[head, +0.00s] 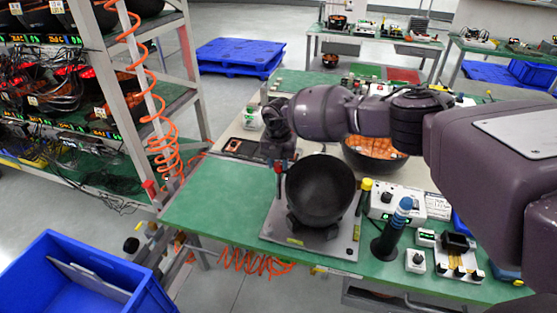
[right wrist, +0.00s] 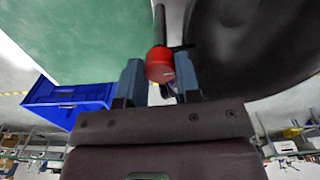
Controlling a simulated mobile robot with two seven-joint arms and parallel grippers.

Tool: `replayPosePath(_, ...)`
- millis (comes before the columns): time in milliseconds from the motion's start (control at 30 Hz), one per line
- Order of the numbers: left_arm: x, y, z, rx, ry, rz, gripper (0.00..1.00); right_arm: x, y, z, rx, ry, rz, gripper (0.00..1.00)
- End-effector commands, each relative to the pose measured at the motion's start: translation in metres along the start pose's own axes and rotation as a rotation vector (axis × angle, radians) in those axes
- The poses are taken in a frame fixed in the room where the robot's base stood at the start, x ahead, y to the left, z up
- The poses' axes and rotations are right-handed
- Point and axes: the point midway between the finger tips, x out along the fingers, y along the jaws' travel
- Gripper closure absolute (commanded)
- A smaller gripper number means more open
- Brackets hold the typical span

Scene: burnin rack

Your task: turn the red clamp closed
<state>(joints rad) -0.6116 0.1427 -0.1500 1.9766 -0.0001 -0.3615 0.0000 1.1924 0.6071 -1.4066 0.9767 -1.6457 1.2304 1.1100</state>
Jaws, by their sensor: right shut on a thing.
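The red clamp (head: 279,168) stands at the left edge of a grey base plate (head: 345,245), beside a black bowl-shaped part (head: 320,188). In the right wrist view its round red head (right wrist: 159,64) sits between the two blue-grey fingers. My right gripper (right wrist: 159,82) is shut on the red clamp, reaching it from above and behind in the head view (head: 278,160). The dark wrist hides part of the clamp in the head view. The black part (right wrist: 250,45) fills the upper right of the wrist view, close to the finger. My left gripper is not in view.
A yellow-topped post (head: 366,184) stands at the plate's right edge. A blue-banded dark post (head: 392,232) and small instruments (head: 380,203) stand further right. The green table (head: 215,200) is clear left of the plate. A blue bin (head: 75,275) stands at lower left.

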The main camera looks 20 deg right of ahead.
Motion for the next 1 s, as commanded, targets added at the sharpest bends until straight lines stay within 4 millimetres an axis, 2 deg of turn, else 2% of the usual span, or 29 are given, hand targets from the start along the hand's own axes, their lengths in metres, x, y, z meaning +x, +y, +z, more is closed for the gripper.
replayPosePath(567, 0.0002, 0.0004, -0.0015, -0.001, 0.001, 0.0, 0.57, -0.0005, 0.0001, 0.0005, 0.031, -0.001, 0.001, 0.93)
replayPosePath(600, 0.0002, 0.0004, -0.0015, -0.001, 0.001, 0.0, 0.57, -0.0005, 0.0001, 0.0005, 0.031, -0.001, 0.001, 0.64)
replayPosePath(733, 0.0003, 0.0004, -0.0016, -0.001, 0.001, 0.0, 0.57, -0.0005, 0.0001, 0.0004, 0.03, -0.001, 0.001, 0.44)
replayPosePath(1000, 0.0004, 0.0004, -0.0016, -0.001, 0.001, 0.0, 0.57, -0.0007, 0.0, 0.0003, 0.03, -0.001, 0.001, 0.43)
